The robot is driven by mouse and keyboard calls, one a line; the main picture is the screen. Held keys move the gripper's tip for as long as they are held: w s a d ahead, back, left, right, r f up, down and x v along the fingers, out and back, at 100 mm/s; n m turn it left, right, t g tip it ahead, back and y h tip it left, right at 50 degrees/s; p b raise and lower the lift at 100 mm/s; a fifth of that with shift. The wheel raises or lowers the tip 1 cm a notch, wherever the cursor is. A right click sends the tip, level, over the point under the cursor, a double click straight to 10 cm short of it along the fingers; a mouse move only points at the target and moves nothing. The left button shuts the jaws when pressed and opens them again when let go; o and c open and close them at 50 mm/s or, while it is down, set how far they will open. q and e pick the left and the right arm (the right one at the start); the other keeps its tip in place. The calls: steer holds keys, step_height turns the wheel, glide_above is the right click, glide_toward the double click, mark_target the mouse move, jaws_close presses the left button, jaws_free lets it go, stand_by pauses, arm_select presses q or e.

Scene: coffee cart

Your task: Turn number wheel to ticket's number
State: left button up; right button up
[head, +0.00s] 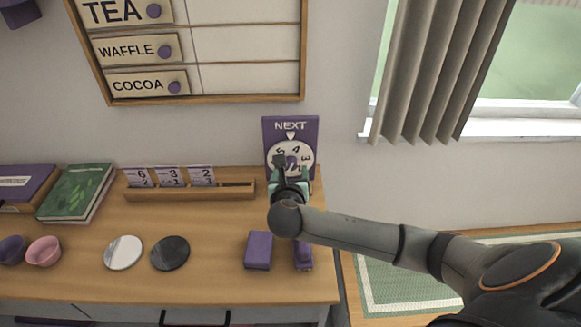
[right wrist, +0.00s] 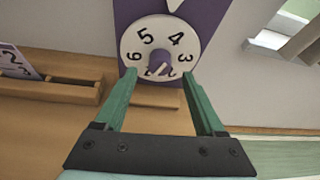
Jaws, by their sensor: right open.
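The number wheel (head: 304,149) is a white disc on a purple board (head: 290,127) marked NEXT. In the right wrist view the wheel (right wrist: 135,40) shows 6, 5, 4 and 3, with 4 nearest the white pointer (right wrist: 180,5). A purple knob (right wrist: 161,66) is at its centre. My right gripper (right wrist: 159,75) is open, its green fingertips to either side of the knob; contact cannot be told. In the head view the right gripper (head: 289,171) covers the wheel's lower part. Tickets (head: 137,177), (head: 170,176) and (head: 201,175) stand in a wooden rack (head: 235,191); their numbers are small. My left gripper is out of view.
A purple block (head: 258,250) and another purple item (head: 303,256) lie below my right gripper. White (head: 123,252) and dark (head: 170,253) discs, bowls (head: 44,251) and books (head: 75,192) are farther left. A menu board (head: 240,50) hangs above. The counter's middle is mostly clear.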

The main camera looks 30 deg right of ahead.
mark_target(291, 166)
steer(key=shift+x, duration=1.9)
steer(key=shift+c, duration=0.2)
jaws_close()
